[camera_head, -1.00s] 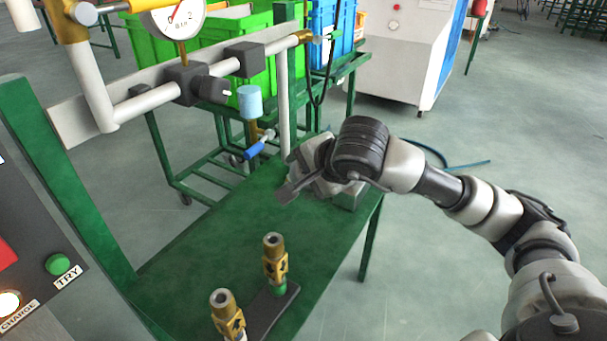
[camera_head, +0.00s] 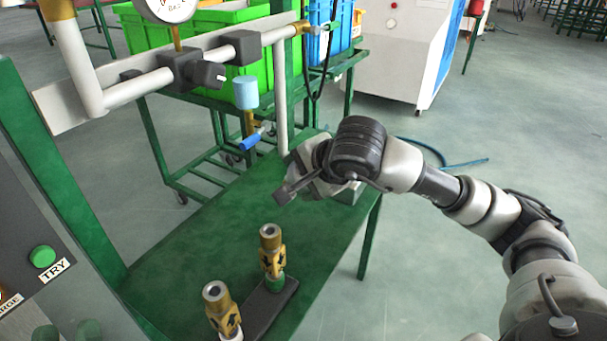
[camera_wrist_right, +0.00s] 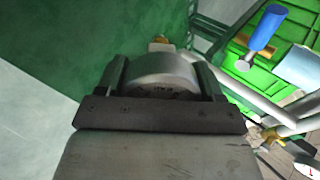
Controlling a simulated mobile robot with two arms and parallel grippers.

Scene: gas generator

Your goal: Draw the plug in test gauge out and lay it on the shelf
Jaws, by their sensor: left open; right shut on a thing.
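The plug in test gauge (camera_wrist_right: 165,75) shows in the right wrist view as a round grey body with a brass end (camera_wrist_right: 158,44) beyond it. My right gripper (camera_wrist_right: 165,82) is shut on it, one finger on each side. The gauge's dial face cannot be seen. In the head view my right gripper (camera_head: 290,188) is over the far end of the green shelf (camera_head: 200,230), and its own wrist largely hides the gauge. I cannot tell whether the gauge touches the shelf. My left gripper is not in view.
Two brass fittings (camera_head: 271,250) stand at the shelf's near end, one on a dark plate (camera_head: 268,305). Grey pipework (camera_head: 140,88) with a dial gauge (camera_head: 165,8) and blue-handled valve (camera_head: 252,140) runs along the left. A control panel (camera_head: 40,230) is at left. The shelf's middle is clear.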

